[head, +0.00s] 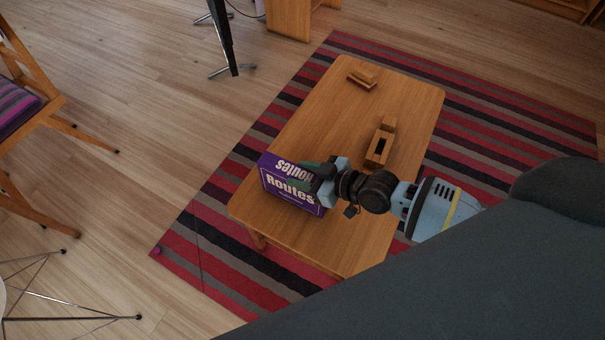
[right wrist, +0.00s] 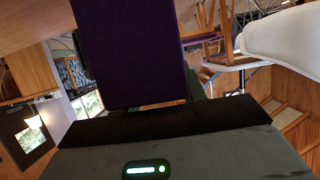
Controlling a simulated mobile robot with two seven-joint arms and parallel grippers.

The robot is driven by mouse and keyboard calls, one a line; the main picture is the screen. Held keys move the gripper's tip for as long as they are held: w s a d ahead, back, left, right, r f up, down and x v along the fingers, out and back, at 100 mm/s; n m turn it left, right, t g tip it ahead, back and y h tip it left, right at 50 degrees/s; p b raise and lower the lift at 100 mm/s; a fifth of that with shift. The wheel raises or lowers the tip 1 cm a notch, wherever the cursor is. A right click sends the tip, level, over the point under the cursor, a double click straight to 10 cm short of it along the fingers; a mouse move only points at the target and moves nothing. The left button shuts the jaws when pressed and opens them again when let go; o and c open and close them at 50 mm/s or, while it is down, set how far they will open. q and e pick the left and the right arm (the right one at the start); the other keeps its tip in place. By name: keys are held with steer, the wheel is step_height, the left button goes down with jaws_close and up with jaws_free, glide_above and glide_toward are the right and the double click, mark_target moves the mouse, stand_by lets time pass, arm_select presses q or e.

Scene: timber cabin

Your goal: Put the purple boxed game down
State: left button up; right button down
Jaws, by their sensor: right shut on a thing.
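The purple boxed game (head: 290,191), with "Routes" printed in white, is at the near left edge of the wooden coffee table (head: 330,110). My right gripper (head: 314,178) is shut on it, coming from the right. The box appears on or just above the tabletop; I cannot tell whether it touches. In the right wrist view the box's dark purple face (right wrist: 128,55) fills the upper middle, and the gripper's fingers are mostly hidden behind it. My left gripper is not in view.
A wooden box with a dark slot (head: 378,149) and a small wooden block (head: 362,79) stand on the table. The tabletop between them and the game is clear. A striped rug (head: 225,215) lies under the table. A chair (head: 25,110) stands at the left.

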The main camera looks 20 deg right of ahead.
steer(key=shift+r, duration=0.1)
steer(key=c, duration=1.2)
jaws_free()
steer(key=shift+f, duration=0.25)
steer(key=shift+c, duration=0.2)
steer(key=o, duration=0.4)
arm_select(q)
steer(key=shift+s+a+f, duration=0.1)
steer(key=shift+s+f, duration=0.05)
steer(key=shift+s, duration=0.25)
